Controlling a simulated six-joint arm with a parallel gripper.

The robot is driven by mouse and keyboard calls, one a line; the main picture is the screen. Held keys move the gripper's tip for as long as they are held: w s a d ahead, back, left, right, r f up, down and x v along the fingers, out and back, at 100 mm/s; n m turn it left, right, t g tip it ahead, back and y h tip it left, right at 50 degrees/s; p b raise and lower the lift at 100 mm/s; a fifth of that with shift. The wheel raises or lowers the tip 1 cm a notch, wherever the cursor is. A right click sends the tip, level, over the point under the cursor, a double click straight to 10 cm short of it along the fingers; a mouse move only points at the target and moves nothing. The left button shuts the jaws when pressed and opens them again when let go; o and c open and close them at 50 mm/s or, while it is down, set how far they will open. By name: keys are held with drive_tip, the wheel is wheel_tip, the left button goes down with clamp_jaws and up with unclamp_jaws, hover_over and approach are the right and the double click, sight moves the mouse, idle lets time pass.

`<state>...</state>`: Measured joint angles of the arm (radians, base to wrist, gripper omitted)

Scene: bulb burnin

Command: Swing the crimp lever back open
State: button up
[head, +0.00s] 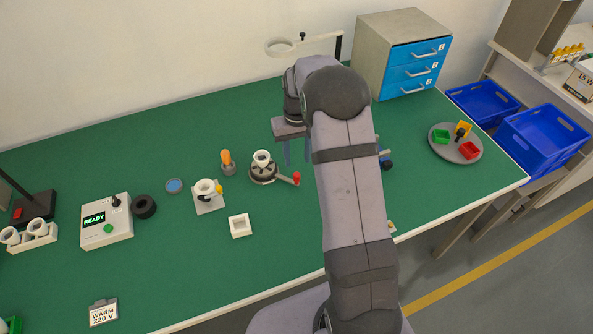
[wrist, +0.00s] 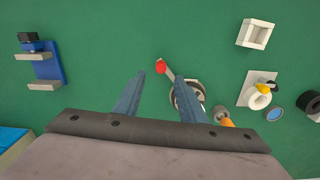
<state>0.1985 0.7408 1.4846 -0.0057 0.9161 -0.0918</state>
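The crimp lever ends in a red knob (head: 296,178), which also shows in the wrist view (wrist: 160,67). Its arm runs to the dark round base of the crimp station (head: 262,174), which has a white cup on top. In the wrist view the station (wrist: 197,88) is partly hidden behind the right finger. My gripper (head: 297,155) is open and empty above the bench, just beyond the knob in the head view. In the wrist view the red knob appears between the fingertips (wrist: 161,76), near their ends; no contact shows.
A blue fixture (wrist: 45,65) is left in the wrist view. The bench in front is mostly clear.

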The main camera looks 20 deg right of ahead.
sight(297, 174)
drive_tip(key=shift+w+a, duration=0.1)
drive_tip(key=shift+a, duration=0.1)
drive_tip(key=shift+d+f+p, duration=0.1)
drive_tip(key=shift+f+p, duration=1.3)
drive_tip(key=shift+f, duration=2.25)
clamp_jaws()
